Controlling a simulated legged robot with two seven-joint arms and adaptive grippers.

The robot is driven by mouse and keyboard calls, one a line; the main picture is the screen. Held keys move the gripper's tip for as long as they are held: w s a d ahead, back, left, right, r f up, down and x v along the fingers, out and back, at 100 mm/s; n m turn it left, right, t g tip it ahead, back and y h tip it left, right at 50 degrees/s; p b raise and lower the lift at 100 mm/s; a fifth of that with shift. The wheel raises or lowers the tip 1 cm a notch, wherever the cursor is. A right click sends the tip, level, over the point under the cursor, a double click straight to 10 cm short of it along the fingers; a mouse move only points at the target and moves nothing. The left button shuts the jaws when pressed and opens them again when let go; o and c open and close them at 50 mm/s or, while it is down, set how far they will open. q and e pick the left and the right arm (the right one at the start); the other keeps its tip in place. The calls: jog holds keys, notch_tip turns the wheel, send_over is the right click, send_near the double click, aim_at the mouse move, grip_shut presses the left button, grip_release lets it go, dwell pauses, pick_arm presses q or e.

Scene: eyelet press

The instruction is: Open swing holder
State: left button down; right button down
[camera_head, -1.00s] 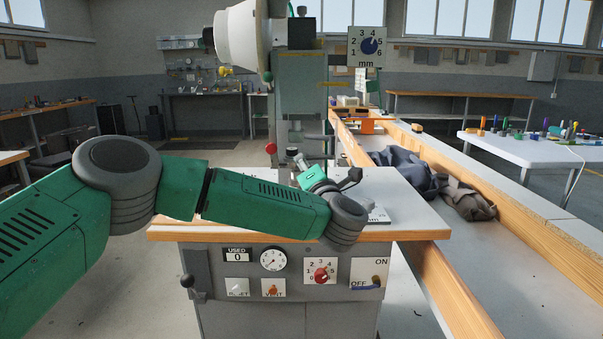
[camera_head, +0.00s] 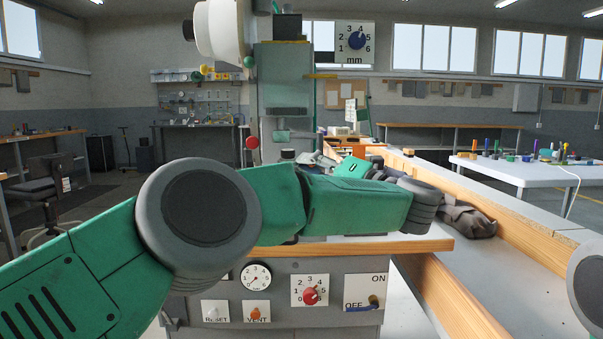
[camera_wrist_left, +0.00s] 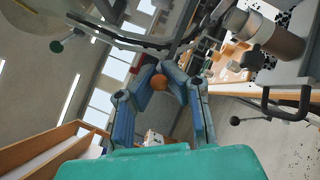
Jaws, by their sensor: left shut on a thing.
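In the head view the green left arm reaches across the front of the press (camera_head: 285,105). Its wrist hides most of the gripper; only a teal part (camera_head: 352,166) shows above the forearm, over the press table. I cannot tell the swing holder's outline or how far it stands open, as the arm covers much of the table top. My right gripper is out of view.
The press table (camera_head: 420,245) has a wooden front edge. Its control panel (camera_head: 310,290) is below, close under my arm. A wood-sided bench (camera_head: 530,215) with dark cloth (camera_head: 468,218) runs along the right. A white table (camera_head: 520,172) with coloured items stands farther right.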

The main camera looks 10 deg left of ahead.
pick_arm(q)
jog(key=shift+d, duration=0.1)
dwell(0.3)
jog(key=c, duration=1.6)
grip_release()
jog(key=shift+w+f, duration=0.1)
jog(key=shift+w, duration=0.05)
jog(key=shift+d, duration=0.1)
